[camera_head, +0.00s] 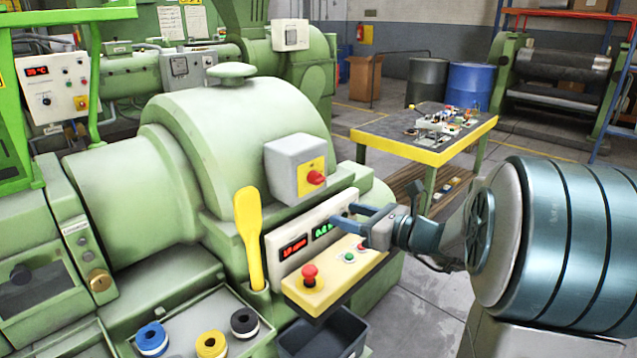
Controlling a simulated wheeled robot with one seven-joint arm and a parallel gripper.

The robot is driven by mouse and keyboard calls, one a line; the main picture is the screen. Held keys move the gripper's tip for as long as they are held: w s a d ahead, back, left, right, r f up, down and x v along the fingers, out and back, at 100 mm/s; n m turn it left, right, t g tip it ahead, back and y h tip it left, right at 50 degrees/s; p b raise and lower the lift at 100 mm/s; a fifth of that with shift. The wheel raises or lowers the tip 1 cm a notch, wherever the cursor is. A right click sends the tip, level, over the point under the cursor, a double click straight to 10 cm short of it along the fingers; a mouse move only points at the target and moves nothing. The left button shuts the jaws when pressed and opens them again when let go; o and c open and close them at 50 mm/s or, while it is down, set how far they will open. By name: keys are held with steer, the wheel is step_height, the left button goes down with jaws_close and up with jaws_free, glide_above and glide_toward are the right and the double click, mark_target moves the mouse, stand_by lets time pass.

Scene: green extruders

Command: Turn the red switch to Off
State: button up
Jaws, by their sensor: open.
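The red switch (316,177) is a rotary knob on a yellow plate. The plate is on the front of a grey box (290,172) fixed to the green extruder (220,130). Its exact turn position is too small to read. My gripper (352,215) is open, with blue fingers pointing left. It is below and to the right of the red switch, in front of the right end of the display panel, apart from the switch. My arm comes in from the right.
Below the switch is a display panel (290,250) with red and green digits. Under it, a yellow-topped ledge (330,283) carries a red mushroom button (309,275). A yellow paddle (248,235) stands left of the panel. A yellow-edged table (420,152) stands behind my gripper.

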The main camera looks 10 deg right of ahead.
mark_target(322, 182)
steer(key=w+d+m+t+h, duration=0.1)
steer(key=w+d+m+t, duration=0.1)
steer(key=d+m, duration=0.15)
steer(key=x, duration=0.4)
steer(key=r+p+x, duration=0.1)
steer(key=x, duration=0.4)
steer(key=p+x, duration=0.1)
steer(key=x, duration=0.3)
steer(key=shift+w+d+r, duration=0.15)
steer(key=shift+w+r, duration=0.1)
steer(key=shift+w, duration=0.2)
steer(key=c, duration=0.9)
